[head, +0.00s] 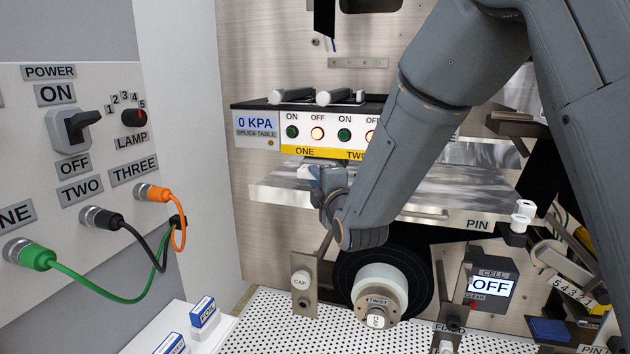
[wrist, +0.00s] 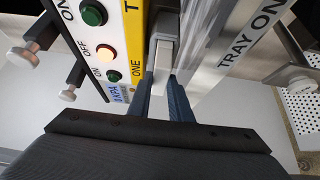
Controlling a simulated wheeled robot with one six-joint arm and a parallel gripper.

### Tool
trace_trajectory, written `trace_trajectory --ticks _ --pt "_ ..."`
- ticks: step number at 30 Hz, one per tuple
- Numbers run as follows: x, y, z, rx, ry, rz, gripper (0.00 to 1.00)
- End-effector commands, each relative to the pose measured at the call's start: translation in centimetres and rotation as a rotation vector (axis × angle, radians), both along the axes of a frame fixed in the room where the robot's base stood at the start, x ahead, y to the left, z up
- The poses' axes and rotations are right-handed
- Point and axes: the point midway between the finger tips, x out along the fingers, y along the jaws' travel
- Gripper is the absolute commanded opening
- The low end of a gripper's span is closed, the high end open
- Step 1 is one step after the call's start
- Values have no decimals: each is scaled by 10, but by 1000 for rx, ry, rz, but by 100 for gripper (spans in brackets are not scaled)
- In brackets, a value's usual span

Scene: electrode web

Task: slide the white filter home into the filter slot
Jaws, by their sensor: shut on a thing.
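My gripper (head: 330,186) is at the front of the splice table, just below the yellow label strip. In the wrist view its two blue fingers (wrist: 161,80) are closed on a narrow pale block (wrist: 162,56), which looks like the white filter. The block points into the narrow gap between the yellow-edged panel and the metal tray marked TRAY ONE. I cannot tell how deep it sits. The filter slot is not clearly visible; the block and fingers cover that area. In the head view my wrist hides most of the filter.
The splice table panel (head: 257,130) reads 0 KPA, with green and lit buttons. The metal tray (head: 278,194) lies close beside my gripper. A CAP post (head: 302,282) and a large roll (head: 380,285) stand below. Cabled plugs (head: 100,217) are at left.

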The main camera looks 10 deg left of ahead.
Motion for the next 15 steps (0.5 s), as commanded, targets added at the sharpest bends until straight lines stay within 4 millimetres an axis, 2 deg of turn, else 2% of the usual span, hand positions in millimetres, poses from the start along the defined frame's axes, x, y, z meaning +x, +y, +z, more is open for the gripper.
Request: trace_trajectory --ticks 13,14,15 --pt "11 -1 1 0 -2 -1 0" --pt "10 -1 1 0 -2 -1 23" --pt "10 -1 1 0 -1 0 30"
